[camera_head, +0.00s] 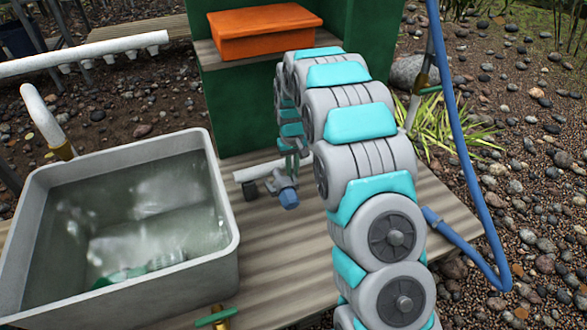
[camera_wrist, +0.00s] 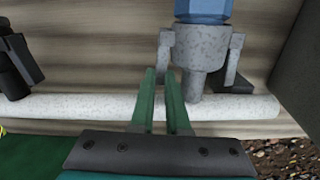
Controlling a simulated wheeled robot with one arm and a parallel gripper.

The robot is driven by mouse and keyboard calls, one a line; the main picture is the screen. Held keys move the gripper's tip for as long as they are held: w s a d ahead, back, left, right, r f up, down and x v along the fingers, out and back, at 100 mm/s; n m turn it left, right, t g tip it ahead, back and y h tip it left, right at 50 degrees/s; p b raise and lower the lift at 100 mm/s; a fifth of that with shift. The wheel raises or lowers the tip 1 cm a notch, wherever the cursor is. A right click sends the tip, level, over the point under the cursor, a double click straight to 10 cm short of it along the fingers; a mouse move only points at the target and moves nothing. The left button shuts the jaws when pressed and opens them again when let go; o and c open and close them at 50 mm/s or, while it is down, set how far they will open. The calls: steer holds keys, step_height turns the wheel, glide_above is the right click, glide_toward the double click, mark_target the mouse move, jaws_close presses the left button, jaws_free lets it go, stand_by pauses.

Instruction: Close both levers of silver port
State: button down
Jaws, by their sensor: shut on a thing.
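The silver port is a speckled grey fitting (camera_wrist: 201,62) with a blue end (camera_wrist: 205,9), on a white pipe (camera_wrist: 80,106). In the head view my gripper (camera_head: 292,160) is small and partly hidden.
A grey tub of water (camera_head: 225,222) stands on the wooden deck at left. A black fitting (camera_wrist: 14,66) is left of the port on the pipe. An orange box (camera_head: 262,33) sits behind. A blue hose (camera_head: 462,130) runs at right over gravel.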

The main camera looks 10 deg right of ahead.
steer(key=c, duration=0.9)
jaws_free()
